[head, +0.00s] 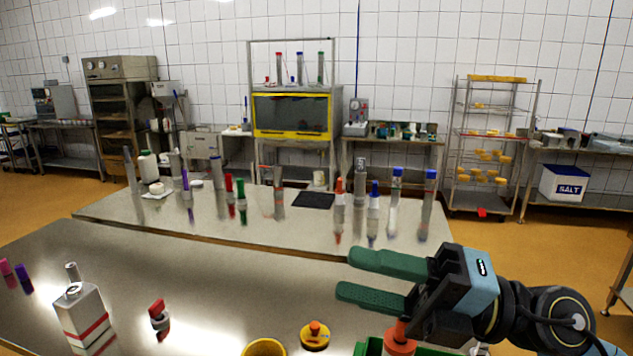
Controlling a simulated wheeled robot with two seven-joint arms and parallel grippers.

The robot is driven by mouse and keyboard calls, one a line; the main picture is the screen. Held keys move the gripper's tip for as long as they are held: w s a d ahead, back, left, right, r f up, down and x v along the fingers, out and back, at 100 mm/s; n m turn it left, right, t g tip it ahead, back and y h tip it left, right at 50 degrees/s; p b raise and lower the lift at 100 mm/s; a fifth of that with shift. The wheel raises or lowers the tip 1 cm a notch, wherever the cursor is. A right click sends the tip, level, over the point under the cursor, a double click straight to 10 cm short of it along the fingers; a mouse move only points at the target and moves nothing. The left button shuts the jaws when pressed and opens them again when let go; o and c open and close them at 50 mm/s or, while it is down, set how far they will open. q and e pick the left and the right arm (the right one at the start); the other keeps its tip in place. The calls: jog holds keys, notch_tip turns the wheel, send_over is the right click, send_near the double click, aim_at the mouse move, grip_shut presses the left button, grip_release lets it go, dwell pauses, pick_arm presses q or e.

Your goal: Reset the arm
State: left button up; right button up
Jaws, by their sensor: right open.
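My right gripper (372,279) comes in from the right over the front steel table (200,270). Its two green fingers point left and stand apart, with nothing between them. Below the gripper, an orange-topped item (398,338) stands in or at a green container (369,347), partly cut off by the frame's bottom edge. The left gripper does not show.
On the front table are a white can with a red stripe (81,316), a small red-topped item (158,318), a yellow disc with an orange knob (314,337) and a yellow round rim (264,348). Several cylinders stand on the rear table (270,222).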

jog(key=w+d+m+t+h, duration=0.3)
jog(key=d+m+t+h, duration=0.15)
jog(key=m+t, duration=0.55)
jog(key=w+d+m+t+h, duration=0.3)
jog(key=d+m+t, duration=0.2)
jog(key=m+t, duration=0.5)
jog(key=s+d+f+m+g+h, duration=0.1)
jog(key=d+f+m+g+h, duration=0.3)
jog(key=f+m+h, duration=0.45)
jog(key=d+f+m+g+h, duration=0.35)
jog(key=f+m+h, duration=0.2)
jog(key=f, duration=0.65)
jog(key=s+f+m+g+y, duration=0.2)
jog(key=s+f+g, duration=0.9)
jog(key=s+f, duration=0.7)
jog(key=s+f+g+b, duration=0.1)
jog(key=s+f+b, duration=0.1)
jog(key=f, duration=1.2)
jog(key=s+f+g+b, duration=0.1)
jog(key=s+f, duration=0.1)
jog(key=f, duration=1.2)
jog(key=s+d+f+g+b, duration=0.1)
jog(key=s+d+f+b, duration=0.1)
jog(key=s+f, duration=1.2)
notch_tip(320, 180, down, 2)
jog(key=shift+s+f+n+h+b, duration=0.15)
jog(key=shift+s+n+h+b, duration=0.15)
jog(key=shift+s+h+b, duration=0.1)
jog(key=shift+d, duration=0.1)
